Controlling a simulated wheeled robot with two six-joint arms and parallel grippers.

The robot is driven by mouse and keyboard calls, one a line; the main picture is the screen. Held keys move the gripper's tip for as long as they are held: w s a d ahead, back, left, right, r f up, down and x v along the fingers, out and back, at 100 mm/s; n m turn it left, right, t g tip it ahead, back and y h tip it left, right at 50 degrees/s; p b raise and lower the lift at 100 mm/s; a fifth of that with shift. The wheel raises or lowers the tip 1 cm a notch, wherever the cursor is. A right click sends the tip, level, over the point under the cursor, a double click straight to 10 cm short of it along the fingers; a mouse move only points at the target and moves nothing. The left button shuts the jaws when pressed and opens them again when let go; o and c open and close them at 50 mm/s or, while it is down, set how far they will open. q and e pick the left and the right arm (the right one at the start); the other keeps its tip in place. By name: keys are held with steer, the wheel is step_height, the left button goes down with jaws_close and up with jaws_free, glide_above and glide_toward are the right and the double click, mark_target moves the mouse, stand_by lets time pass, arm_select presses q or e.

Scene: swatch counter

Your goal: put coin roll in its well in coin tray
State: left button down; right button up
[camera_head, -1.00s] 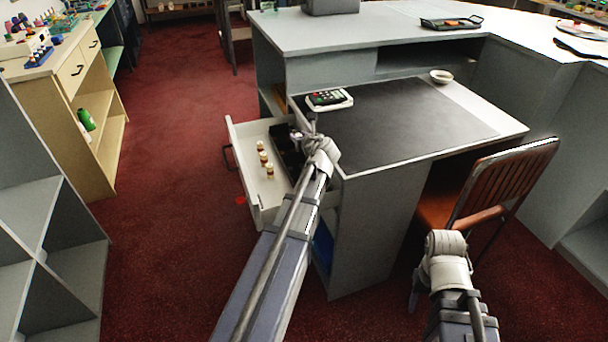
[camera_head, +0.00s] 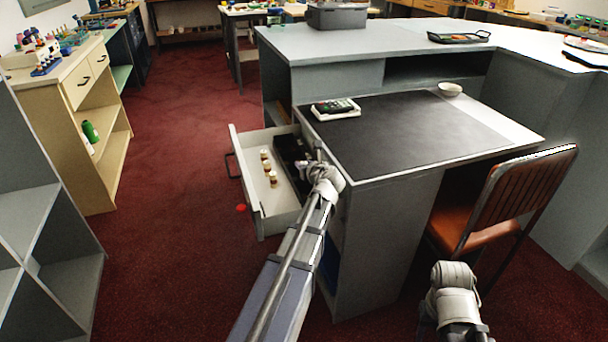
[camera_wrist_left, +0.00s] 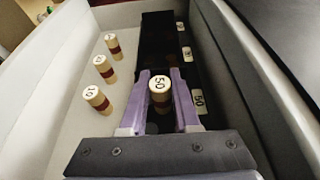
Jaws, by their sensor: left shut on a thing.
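My left gripper (camera_head: 312,160) is over the open drawer of the desk. In the left wrist view its two purple fingers (camera_wrist_left: 161,95) are shut on a cream coin roll (camera_wrist_left: 159,86) with a dark red band and "50" on its top. The roll stands roughly upright between them, over the black coin tray (camera_wrist_left: 158,32); its lower end is hidden, so I cannot tell whether it touches the tray. The tray, also in the head view (camera_head: 287,148), has several pale labels on its right side, the nearest reading "50" (camera_wrist_left: 198,98). My right gripper's fingers do not show.
Three other coin rolls (camera_wrist_left: 96,98) stand on the white drawer floor (camera_head: 257,192) left of the tray. The drawer walls surround both. A brown chair (camera_head: 505,205) stands at right.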

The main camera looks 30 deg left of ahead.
arm_select(q)
step_height(320, 180, down, 2)
steer(key=shift+f+b, duration=0.15)
steer(key=shift+b, duration=0.5)
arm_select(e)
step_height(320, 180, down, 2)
arm_select(q)
steer(key=c, duration=0.6)
jaws_free()
steer(key=shift+c, duration=0.2)
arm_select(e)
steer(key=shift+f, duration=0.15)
arm_select(q)
steer(key=shift+r+p, duration=0.3)
steer(key=p+v, duration=0.4)
steer(key=v, duration=0.8)
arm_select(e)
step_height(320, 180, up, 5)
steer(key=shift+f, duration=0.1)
